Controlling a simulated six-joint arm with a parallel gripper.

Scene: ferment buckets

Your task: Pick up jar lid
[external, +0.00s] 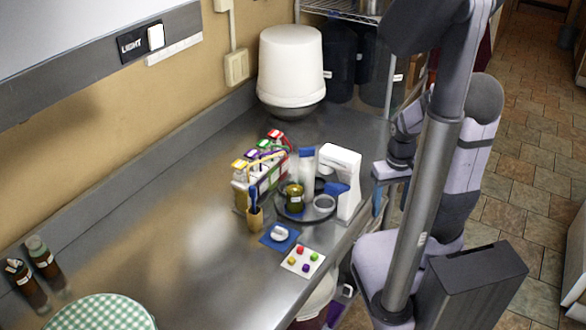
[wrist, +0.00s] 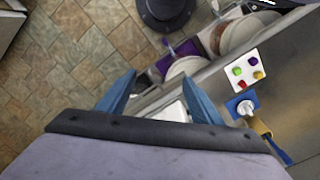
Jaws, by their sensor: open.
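No part is plainly labelled as the jar lid. A small grey round piece (external: 324,204), possibly the lid, lies on the right of a round black tray (external: 291,215) on the steel counter. A squat olive-gold jar (external: 294,198) stands on the same tray, left of that piece. My gripper (external: 378,178) is at the counter's right edge, right of the tray, beyond the white device. The round grey piece cannot be made out in the wrist view.
A white upright device (external: 343,180) stands between the tray and my gripper. Bottles with coloured caps (external: 265,165) stand behind the tray. A blue mat (external: 268,240) and a white card with coloured pieces (external: 303,262) lie in front. The counter's left middle is clear.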

